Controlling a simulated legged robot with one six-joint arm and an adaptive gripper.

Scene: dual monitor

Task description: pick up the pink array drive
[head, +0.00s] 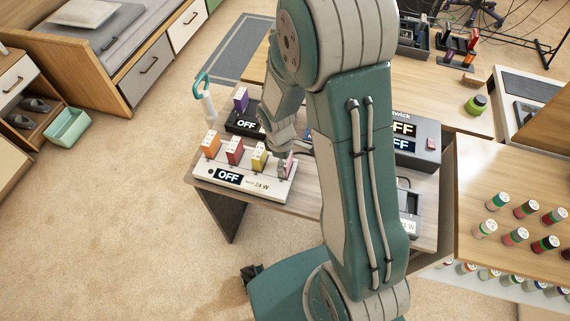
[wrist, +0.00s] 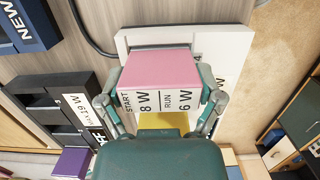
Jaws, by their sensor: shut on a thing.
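The pink array drive (wrist: 158,72) is a pink block with a white label reading START 8 W and RUN 6 W. My gripper (wrist: 160,88) is shut on it, one finger on each side. In the head view my gripper (head: 281,160) is at the right end of the white drive array (head: 240,186), and only a small part of the pink drive (head: 289,167) shows. The array's display reads OFF, beside MAX 24 W. I cannot tell whether the drive is seated in the array or just above it.
Orange (head: 211,144), red (head: 235,150) and yellow (head: 259,156) drives stand in a row on the white array. Behind it is a black array (head: 245,122) with a purple drive (head: 241,99). A dark grey unit (head: 424,145) stands right of my arm.

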